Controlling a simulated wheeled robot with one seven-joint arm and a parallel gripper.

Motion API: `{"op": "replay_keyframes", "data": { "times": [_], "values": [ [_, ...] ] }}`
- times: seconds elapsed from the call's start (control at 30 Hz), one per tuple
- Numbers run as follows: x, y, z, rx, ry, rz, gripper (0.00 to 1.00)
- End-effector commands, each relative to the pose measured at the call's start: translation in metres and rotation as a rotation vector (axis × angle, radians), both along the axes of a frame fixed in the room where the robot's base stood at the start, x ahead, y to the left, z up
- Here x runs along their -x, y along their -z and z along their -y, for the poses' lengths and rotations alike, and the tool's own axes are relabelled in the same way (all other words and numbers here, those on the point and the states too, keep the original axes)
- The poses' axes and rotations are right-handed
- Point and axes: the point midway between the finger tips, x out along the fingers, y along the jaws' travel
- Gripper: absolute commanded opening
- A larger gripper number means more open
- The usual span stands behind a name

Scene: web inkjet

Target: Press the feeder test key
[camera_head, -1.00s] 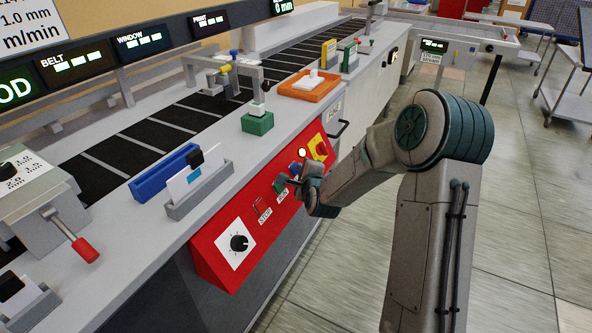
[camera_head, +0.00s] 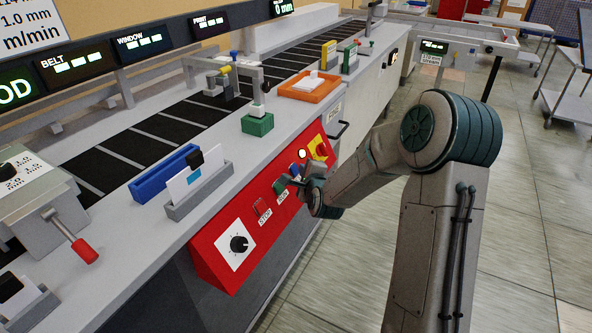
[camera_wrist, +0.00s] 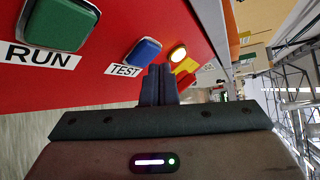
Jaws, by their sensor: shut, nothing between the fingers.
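The feeder test key is a blue square button (camera_wrist: 143,54) with a white TEST label (camera_wrist: 123,70) on the red panel (camera_head: 215,256). In the head view the blue key (camera_head: 294,169) shows just beside my gripper (camera_head: 296,181), partly crowded by it. In the wrist view my gripper (camera_wrist: 158,70) is shut and empty, with its fingertips close to the right of the blue key. I cannot tell whether they touch the panel. A lit round lamp (camera_wrist: 178,54) is just beyond the fingertips.
The green RUN key (camera_wrist: 62,22) is left of TEST in the wrist view. A STOP key (camera_head: 259,207) and a black dial (camera_head: 239,243) are further along the panel. A yellow plate with a red knob (camera_head: 321,147) lies beyond the lamp.

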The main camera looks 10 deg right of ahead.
Motion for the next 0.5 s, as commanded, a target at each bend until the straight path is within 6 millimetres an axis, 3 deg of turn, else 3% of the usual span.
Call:
{"op": "replay_keyframes", "data": {
  "times": [0.5],
  "values": [
    [0.0063, -0.0078, 0.0103, 0.002, 0.002, 0.001, 0.00]
  ]
}}
